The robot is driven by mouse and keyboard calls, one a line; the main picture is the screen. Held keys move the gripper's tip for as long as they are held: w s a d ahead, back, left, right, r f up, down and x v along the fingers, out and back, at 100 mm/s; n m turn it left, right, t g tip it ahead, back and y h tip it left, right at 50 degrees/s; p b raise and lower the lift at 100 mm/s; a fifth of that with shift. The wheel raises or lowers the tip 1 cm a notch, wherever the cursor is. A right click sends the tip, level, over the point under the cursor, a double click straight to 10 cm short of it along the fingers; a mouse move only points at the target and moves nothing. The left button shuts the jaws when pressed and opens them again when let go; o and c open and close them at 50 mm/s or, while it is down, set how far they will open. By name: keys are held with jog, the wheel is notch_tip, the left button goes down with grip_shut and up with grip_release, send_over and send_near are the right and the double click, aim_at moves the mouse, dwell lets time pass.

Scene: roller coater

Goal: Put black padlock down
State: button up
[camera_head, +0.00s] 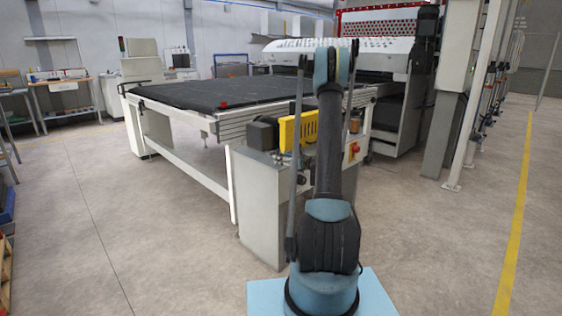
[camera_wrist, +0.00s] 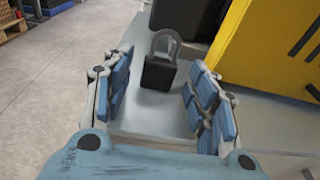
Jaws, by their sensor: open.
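The black padlock (camera_wrist: 158,73) shows in the wrist view, with a dark body and a grey shackle. It is upright on a light grey surface (camera_wrist: 150,118). My gripper (camera_wrist: 160,88) is open, with a blue-padded finger on each side of the padlock and a visible gap on both sides. In the head view my arm stands in front of the machine's grey cabinet (camera_head: 258,210). The gripper's fingertips and the padlock cannot be made out there.
A yellow panel (camera_wrist: 275,45) stands just right of the padlock in the wrist view; a yellow part (camera_head: 298,130) also shows in the head view. A dark block (camera_wrist: 188,16) is behind the padlock. A long dark-topped machine table (camera_head: 210,92) extends behind. Open floor (camera_head: 120,220) lies left.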

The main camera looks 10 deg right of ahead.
jog(key=v, duration=1)
jog(key=s+a+r+n+g+h, duration=0.1)
jog(key=s+a+r+n+g, duration=0.25)
jog(key=s+a+n, duration=0.4)
jog(key=s+a+r+n+g+h, duration=0.1)
jog(key=s+a+r+n+g, duration=0.3)
jog(key=s+n, duration=0.65)
jog(key=s+d+f+n+g+h, duration=0.1)
jog(key=s+f+n+h, duration=0.1)
jog(key=s, duration=0.7)
jog(key=s+d+f+n+g+h, duration=0.1)
jog(key=s+n, duration=0.4)
jog(key=s, duration=0.5)
jog(key=s+d+f+n+g+h, duration=0.1)
jog(key=s+d+f+n+h, duration=0.1)
jog(key=s, duration=0.8)
jog(key=shift+s+d+f+n+h, duration=0.2)
jog(key=shift+d+f+n+h, duration=0.2)
jog(key=shift+f+n+h, duration=0.55)
jog(key=shift+r+g, duration=0.15)
jog(key=shift+g, duration=0.1)
jog(key=shift+w, duration=0.4)
